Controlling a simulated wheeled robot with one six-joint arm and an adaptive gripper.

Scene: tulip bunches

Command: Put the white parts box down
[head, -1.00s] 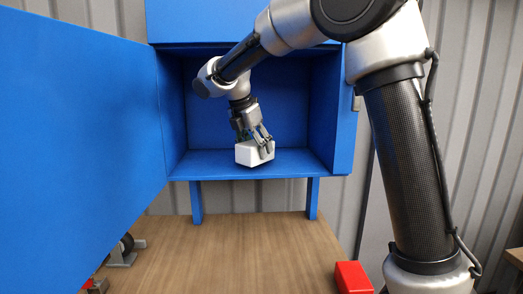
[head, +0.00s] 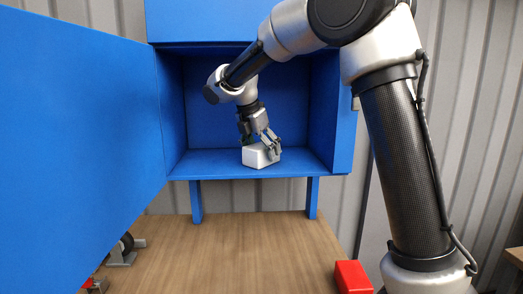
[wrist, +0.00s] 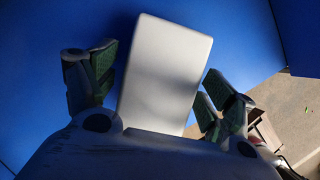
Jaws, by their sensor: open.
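The white parts box (head: 259,157) sits on the floor of the blue cabinet (head: 192,165), near its front edge and right of the middle. In the wrist view the white parts box (wrist: 165,75) lies between the fingers, with a gap of blue on its left side. My gripper (head: 270,146) is open around the top of the box, pointing down and tilted. In the wrist view its two green-padded fingers (wrist: 158,88) stand apart on either side of the box; the right one is close to it, and I cannot tell whether it touches.
The blue cabinet door (head: 80,140) stands wide open on the left. Below is a wooden table (head: 235,250) with a red block (head: 352,276) at its right and a metal-and-black clamp-like thing (head: 124,250) at its left. The cabinet floor left of the box is clear.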

